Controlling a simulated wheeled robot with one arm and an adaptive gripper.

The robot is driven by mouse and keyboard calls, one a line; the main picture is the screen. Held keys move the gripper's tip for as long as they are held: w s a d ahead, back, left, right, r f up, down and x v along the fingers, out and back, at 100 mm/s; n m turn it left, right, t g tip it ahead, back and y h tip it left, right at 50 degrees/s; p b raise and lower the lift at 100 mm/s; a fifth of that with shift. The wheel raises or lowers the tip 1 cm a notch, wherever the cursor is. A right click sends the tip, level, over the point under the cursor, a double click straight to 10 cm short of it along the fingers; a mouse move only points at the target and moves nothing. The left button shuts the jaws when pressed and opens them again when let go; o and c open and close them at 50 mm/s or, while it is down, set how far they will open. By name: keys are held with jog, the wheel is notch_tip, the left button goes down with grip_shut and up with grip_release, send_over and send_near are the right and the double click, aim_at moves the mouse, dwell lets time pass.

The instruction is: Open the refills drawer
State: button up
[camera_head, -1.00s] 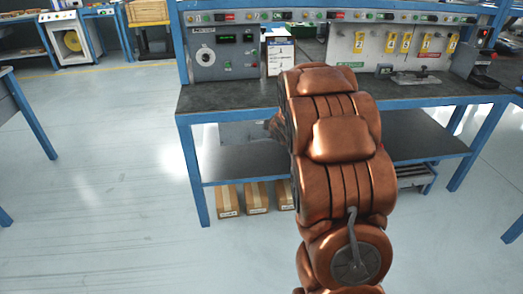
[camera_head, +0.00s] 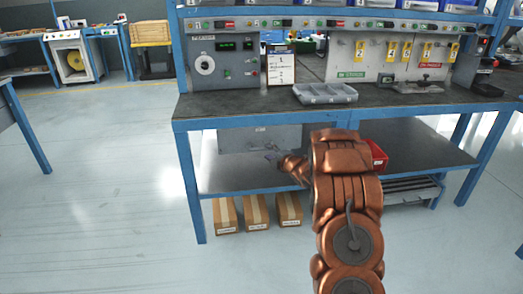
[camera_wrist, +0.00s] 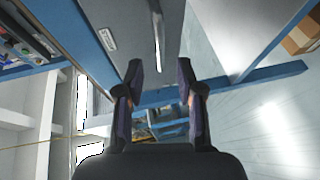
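The refills drawer (camera_head: 235,140) is a grey front hanging under the left part of the bench top. It has a small label whose text is too small to read, and it looks shut. In the wrist view the grey drawer front (camera_wrist: 122,18) shows its bar handle (camera_wrist: 158,35) and the label (camera_wrist: 107,38). My gripper (camera_wrist: 159,75) is open, its two dark fingers apart with nothing between them. The handle lies ahead of the fingertips, roughly in line with the gap. In the head view my gripper (camera_head: 274,156) is small, near the drawer's lower right.
The blue-framed bench (camera_head: 215,105) carries a grey compartment tray (camera_head: 325,93). A red bin (camera_head: 377,155) sits on the lower shelf (camera_head: 230,178), partly behind my arm. Several cardboard boxes (camera_head: 257,212) stand on the floor below. The floor at left is clear.

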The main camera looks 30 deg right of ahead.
aim_at(262, 148)
jog(key=shift+w+f+b, duration=0.1)
jog(key=shift+w+f, duration=0.1)
jog(key=shift+w, duration=0.9)
jog(key=shift+w+f+b, duration=0.15)
jog(key=shift+w+f, duration=0.05)
jog(key=shift+w, duration=0.85)
jog(key=shift+w+f+b, duration=0.1)
jog(key=shift+w+f, duration=0.1)
jog(key=shift+w, duration=0.9)
grip_shut()
